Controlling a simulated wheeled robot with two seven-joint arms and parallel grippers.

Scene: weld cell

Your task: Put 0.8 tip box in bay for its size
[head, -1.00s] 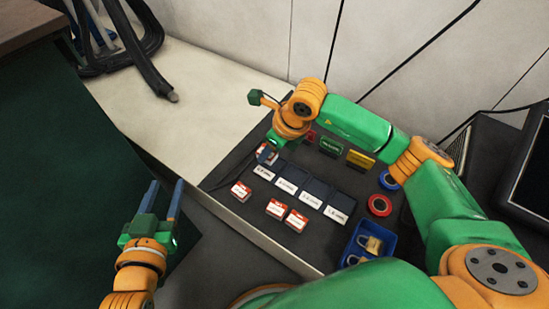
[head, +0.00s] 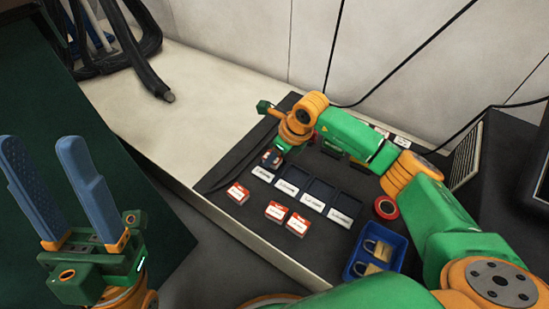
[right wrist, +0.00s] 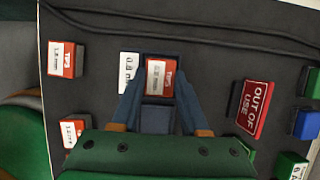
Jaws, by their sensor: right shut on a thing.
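My right gripper (head: 270,160) is shut on a small red-and-white tip box (right wrist: 160,77), whose label appears to read 0.8 mm. In the right wrist view the box is between the fingertips, inside the outline of the end bay (right wrist: 148,56). That bay's white label (right wrist: 128,72) reads 0.8 mm. I cannot tell whether the box rests on the bay floor. In the head view the wrist partly hides this bay; its label (head: 263,173) shows in front. The other dark bays (head: 318,189) run to the right and look empty. My left gripper (head: 45,165) is open and empty at the left.
Red-and-white tip boxes (head: 238,193) (head: 275,211) (head: 297,223) lie in front of the bays. A blue tray (head: 348,270) with padlocks and a red tape roll (head: 386,207) are right. A red OUT OF USE block (right wrist: 255,108) lies behind the bays.

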